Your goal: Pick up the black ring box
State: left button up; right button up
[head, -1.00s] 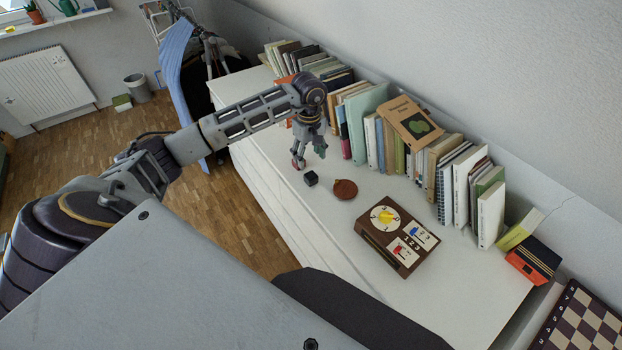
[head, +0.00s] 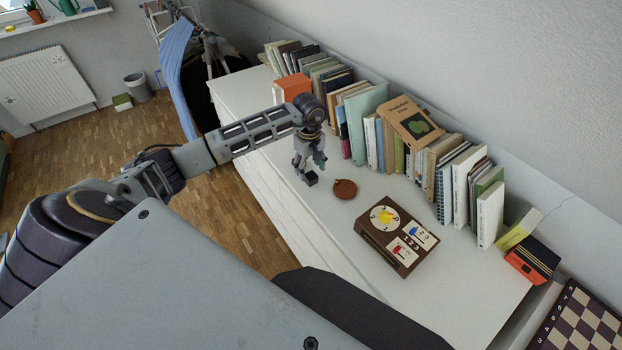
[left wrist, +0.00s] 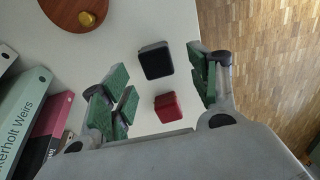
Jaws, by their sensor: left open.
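The black ring box (head: 311,178) is a small dark cube on the white dresser top. It also shows in the left wrist view (left wrist: 156,60), between the lines of the two fingers and a little beyond the fingertips. My left gripper (head: 310,171) is open just above and beside the box, pointing down; in the left wrist view its green-padded fingers (left wrist: 163,88) are spread wide with nothing held. A small red box (left wrist: 167,107) lies close to the black one, nearer the palm in the left wrist view; the gripper hides it in the head view. My right gripper is not in view.
A round brown wooden object (head: 344,189) lies right of the black box. A brown board with a dial (head: 397,236) is farther right. A row of books (head: 368,104) lines the wall behind, with an orange box (head: 292,88). The dresser's front edge is near the gripper.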

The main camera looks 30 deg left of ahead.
aim_at(311, 175)
pick_arm(q)
jog(key=shift+d+f, duration=0.2)
jog(key=shift+f, duration=0.55)
notch_tip(311, 175, down, 2)
jog(key=shift+w+f+p, duration=0.1)
jog(key=shift+f+p, duration=0.15)
jog(key=shift+p, duration=0.05)
jog(key=shift+f, duration=0.35)
jog(key=c, duration=0.9)
jog(key=shift+c, duration=0.4)
jog(key=shift+r, duration=0.8)
notch_tip(311, 175, up, 7)
jog(key=shift+f+b, duration=0.1)
jog(key=shift+b, duration=0.25)
jog(key=shift+r, duration=0.75)
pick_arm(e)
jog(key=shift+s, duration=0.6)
